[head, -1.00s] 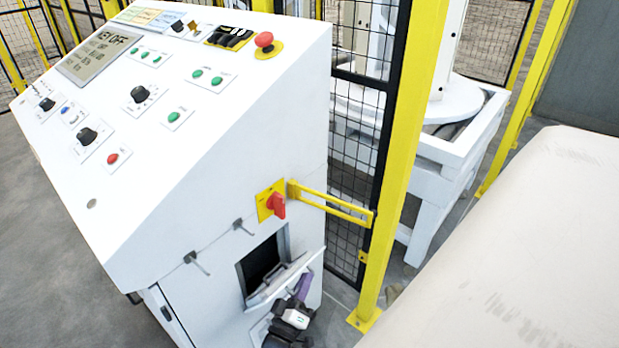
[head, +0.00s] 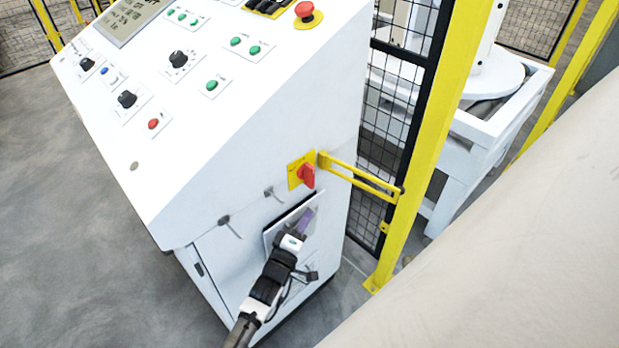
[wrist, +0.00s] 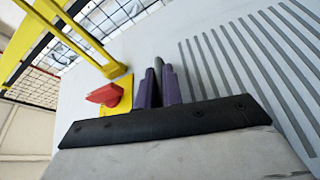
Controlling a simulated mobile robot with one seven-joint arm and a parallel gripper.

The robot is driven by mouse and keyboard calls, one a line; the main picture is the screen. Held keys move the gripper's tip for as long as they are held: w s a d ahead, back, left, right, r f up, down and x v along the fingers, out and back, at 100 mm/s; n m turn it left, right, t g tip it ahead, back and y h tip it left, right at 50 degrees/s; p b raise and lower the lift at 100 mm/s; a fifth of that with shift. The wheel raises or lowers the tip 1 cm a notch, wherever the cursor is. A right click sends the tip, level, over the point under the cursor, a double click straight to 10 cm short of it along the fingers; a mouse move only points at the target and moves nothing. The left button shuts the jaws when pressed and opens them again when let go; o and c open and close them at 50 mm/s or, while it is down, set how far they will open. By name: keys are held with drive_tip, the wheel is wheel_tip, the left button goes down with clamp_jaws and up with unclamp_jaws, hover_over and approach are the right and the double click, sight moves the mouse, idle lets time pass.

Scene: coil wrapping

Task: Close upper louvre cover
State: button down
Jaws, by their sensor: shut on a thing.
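The upper louvre cover (head: 275,239) is a white panel on the side of the white console, below the red rotary switch. It stands nearly upright against the opening, with a thin dark gap along its top edge. My gripper (head: 307,217) reaches it from below, its purple fingers at the cover's face. In the wrist view, my gripper (wrist: 160,86) has its fingers close together around a narrow grey piece (wrist: 158,64). Grey slats run across the cover (wrist: 235,75) to the right of the fingers. The lower part of the cover is hidden by my arm.
The red switch (head: 307,175) on its yellow plate is just above the cover. A yellow bar (head: 360,180) runs from there to the yellow fence post (head: 425,140). Grey latches (head: 229,227) stick out at the left. A large pale rounded surface (head: 500,230) fills the right.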

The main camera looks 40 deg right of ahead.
drive_tip(key=shift+w+r, duration=0.15)
drive_tip(key=shift+w, duration=0.65)
drive_tip(key=shift+a, duration=0.1)
drive_tip(key=shift+w+r, duration=0.15)
drive_tip(key=c, duration=1.5)
unclamp_jaws()
drive_tip(key=shift+c, duration=0.2)
drive_tip(key=shift+f, duration=0.2)
drive_tip(key=shift+a+f, duration=0.15)
drive_tip(key=shift+a, duration=0.4)
drive_tip(key=r+b+v, duration=0.1)
drive_tip(key=b+v, duration=0.2)
drive_tip(key=v, duration=0.9)
drive_tip(key=shift+s+a+f+b, duration=0.2)
drive_tip(key=shift+s+f+b, duration=0.15)
drive_tip(key=shift+s, duration=0.15)
